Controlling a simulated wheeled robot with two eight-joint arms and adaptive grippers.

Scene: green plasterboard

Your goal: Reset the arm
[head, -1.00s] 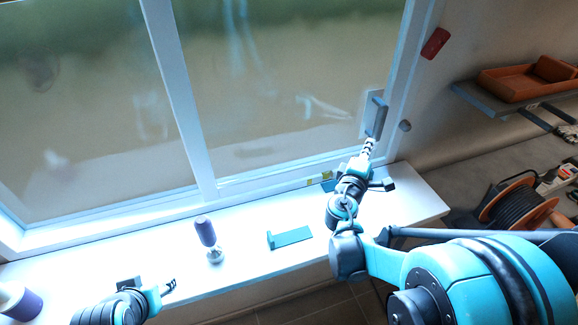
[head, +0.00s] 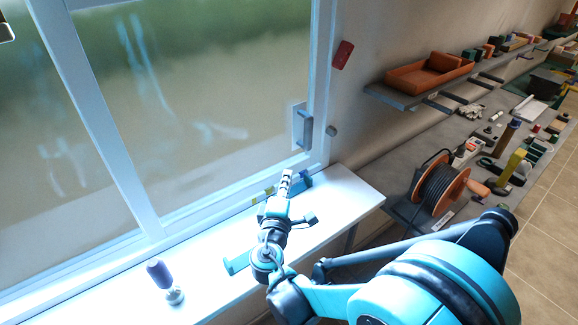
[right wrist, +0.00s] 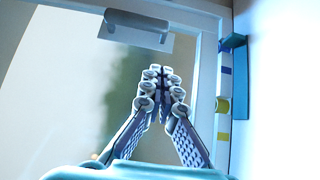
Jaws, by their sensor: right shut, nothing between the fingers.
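My right gripper (head: 287,182) is in the middle of the head view, above the white sill (head: 347,195). Its fingers are shut with nothing between them. In the right wrist view the closed fingertips (right wrist: 161,76) point toward the window. The grey window handle (head: 305,132) sits on the right side of the window frame, up and to the right of the gripper and apart from it. It also shows in the right wrist view (right wrist: 138,28), beyond the fingertips. My left gripper is out of view.
A purple-topped object (head: 158,275) stands on the sill at lower left. A teal bracket (head: 237,263) lies near my right arm, partly hidden. A cable reel (head: 437,188), an orange tray (head: 428,72) on a shelf and several tools lie to the right. The open floor is at far right.

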